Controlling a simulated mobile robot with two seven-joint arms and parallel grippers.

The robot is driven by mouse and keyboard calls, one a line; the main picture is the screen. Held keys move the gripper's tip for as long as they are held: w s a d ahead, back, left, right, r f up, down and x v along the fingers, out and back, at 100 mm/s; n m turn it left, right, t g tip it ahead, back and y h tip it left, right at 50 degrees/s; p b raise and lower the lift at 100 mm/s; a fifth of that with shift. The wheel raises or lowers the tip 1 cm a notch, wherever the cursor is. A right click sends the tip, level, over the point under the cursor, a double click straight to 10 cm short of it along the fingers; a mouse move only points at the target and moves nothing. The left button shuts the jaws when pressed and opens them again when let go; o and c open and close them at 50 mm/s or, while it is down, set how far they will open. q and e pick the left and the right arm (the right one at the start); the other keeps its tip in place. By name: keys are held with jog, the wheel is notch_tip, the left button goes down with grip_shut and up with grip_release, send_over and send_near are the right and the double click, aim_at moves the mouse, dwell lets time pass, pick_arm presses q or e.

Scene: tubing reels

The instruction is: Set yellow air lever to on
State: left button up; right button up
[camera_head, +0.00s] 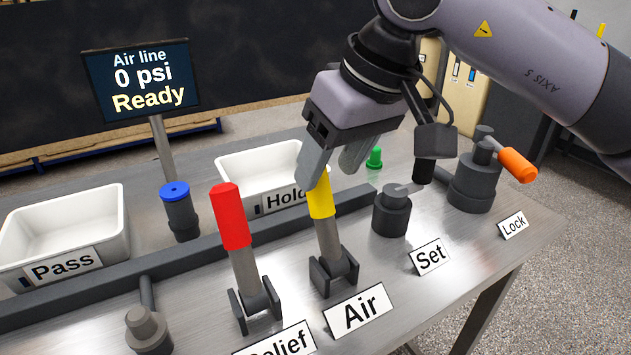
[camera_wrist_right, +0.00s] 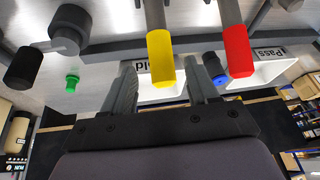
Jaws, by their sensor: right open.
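The yellow air lever (camera_head: 322,205) stands nearly upright in its dark bracket behind the "Air" label (camera_head: 358,311). My right gripper (camera_head: 332,168) is open at the top of the yellow grip, and one finger overlaps the grip's upper end in the head view. In the right wrist view the yellow grip (camera_wrist_right: 161,56) lies in line with the gap between the open fingers (camera_wrist_right: 160,88), with its end near the fingertips. I cannot tell whether a finger touches it. The display (camera_head: 141,80) reads "Air line 0 psi Ready". My left gripper is not in view.
The red lever (camera_head: 231,216) stands close on the left of the yellow one. The black-handled "Set" valve (camera_head: 393,211) and orange-handled "Lock" valve (camera_head: 474,183) are to the right. White "Pass" (camera_head: 112,215) and "Hold" (camera_head: 232,160) bins and a blue-capped post (camera_head: 180,215) stand behind.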

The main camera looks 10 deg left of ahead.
aim_at(314, 199)
jog(key=shift+w+a+f, duration=0.15)
jog(key=shift+f, duration=0.2)
jog(key=shift+x, duration=3.15)
grip_shut()
